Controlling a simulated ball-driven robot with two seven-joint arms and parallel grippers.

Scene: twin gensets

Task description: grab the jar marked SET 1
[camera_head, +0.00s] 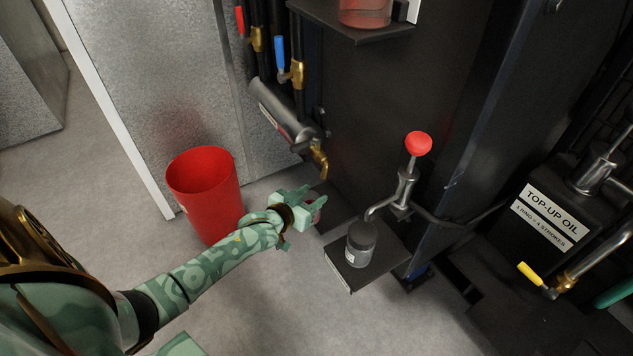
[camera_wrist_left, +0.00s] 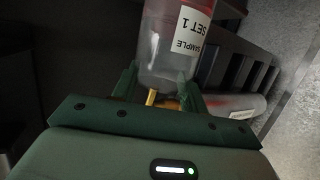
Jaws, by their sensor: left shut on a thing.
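The jar marked SET 1 (camera_wrist_left: 172,45) is clear with a white label reading SAMPLE SET 1, and it fills the top middle of the left wrist view. My left gripper (camera_wrist_left: 160,88) is shut on it, with a green finger on each side. In the head view my left gripper (camera_head: 306,204) is below a brass tap (camera_head: 319,162), and the jar is mostly hidden by the fingers. Only a small reddish part of it shows there. My right gripper is not in view.
A second jar (camera_head: 361,244) stands on a dark shelf (camera_head: 385,262) under a red-knobbed pump (camera_head: 407,180). A red bin (camera_head: 207,195) stands left of my gripper. A jar with red contents (camera_head: 365,12) sits on an upper shelf. An oil box (camera_head: 552,215) is at right.

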